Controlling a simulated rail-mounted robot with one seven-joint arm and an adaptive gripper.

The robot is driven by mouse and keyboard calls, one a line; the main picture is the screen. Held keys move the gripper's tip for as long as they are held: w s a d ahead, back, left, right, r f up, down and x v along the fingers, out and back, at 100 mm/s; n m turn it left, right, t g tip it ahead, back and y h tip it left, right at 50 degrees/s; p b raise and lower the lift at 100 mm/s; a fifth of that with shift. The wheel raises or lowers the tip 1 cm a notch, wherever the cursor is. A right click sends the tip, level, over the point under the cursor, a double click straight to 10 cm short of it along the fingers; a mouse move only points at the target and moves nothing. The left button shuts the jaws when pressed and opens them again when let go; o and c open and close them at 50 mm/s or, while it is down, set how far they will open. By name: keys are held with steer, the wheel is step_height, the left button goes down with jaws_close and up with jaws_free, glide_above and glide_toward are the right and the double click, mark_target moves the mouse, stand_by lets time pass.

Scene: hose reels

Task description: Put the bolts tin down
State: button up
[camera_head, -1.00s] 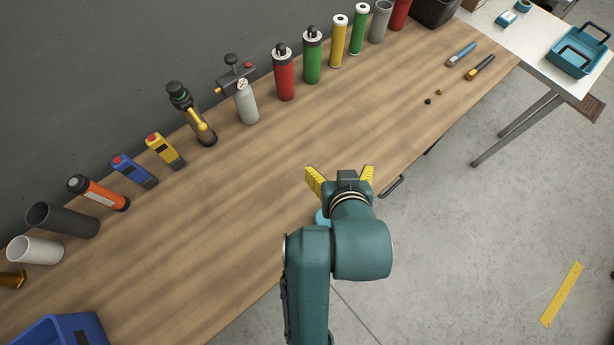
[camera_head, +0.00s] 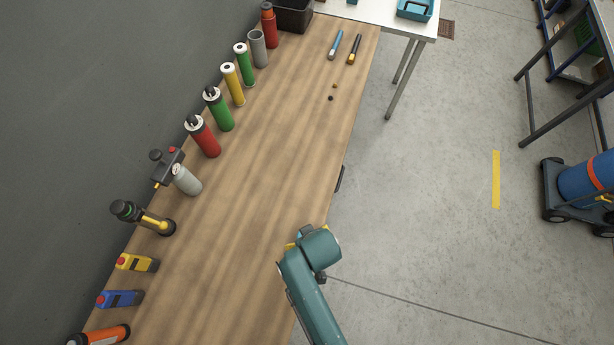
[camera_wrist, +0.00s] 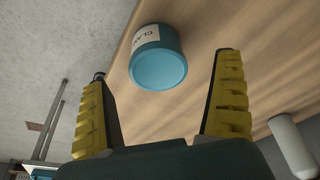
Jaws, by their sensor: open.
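A teal-blue tin (camera_wrist: 159,66) is on the wooden bench in the wrist view, close to the bench edge. Its white label shows letters like "CLA"; the rest is turned away, and I see no label reading bolts. My gripper (camera_wrist: 163,72) is open, with yellow ridged fingers to the left and right of the tin in the picture. Clear gaps show between the tin and both fingers, so it is not gripped. In the head view my gripper (camera_head: 292,242) is over the bench's right edge, mostly behind my arm, and the tin is hidden there.
The wooden bench (camera_head: 255,200) is clear in the middle. Along the wall stand a red canister (camera_head: 203,137), a green canister (camera_head: 218,110), a grey cylinder (camera_head: 186,180) and other tools. Two small pieces and two pen-like tools (camera_head: 354,50) lie toward the far end.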

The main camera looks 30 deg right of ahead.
steer(key=x, duration=0.5)
steer(key=shift+w+d+f, duration=0.1)
steer(key=shift+w+f, duration=0.1)
steer(key=shift+w, duration=0.05)
steer(key=c, duration=1.3)
